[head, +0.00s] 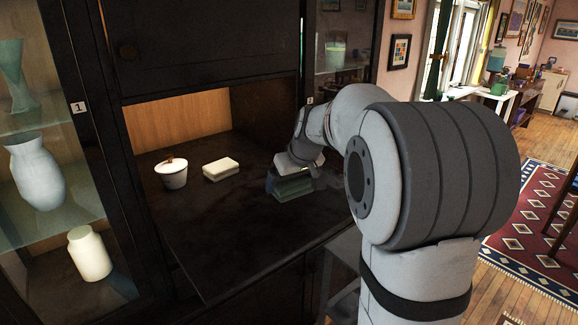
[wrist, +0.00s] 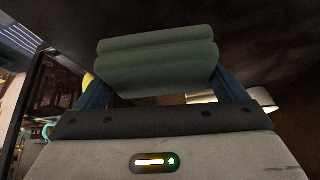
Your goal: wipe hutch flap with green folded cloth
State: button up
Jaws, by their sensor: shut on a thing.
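The green folded cloth (wrist: 158,62) is between the two fingers of my gripper (head: 292,184), which is shut on it. In the head view the cloth (head: 293,191) is at or just above the right part of the dark hutch flap (head: 215,235); I cannot tell whether it touches. The flap is lowered flat and extends from the lit hutch opening. Part of the flap's right side is hidden behind my arm.
A glass-fronted cabinet (head: 62,225) with vases is at the left. The flap's front-left area is clear.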

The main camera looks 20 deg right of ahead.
jog(key=shift+r+p, duration=0.6)
jog(key=shift+r, duration=0.75)
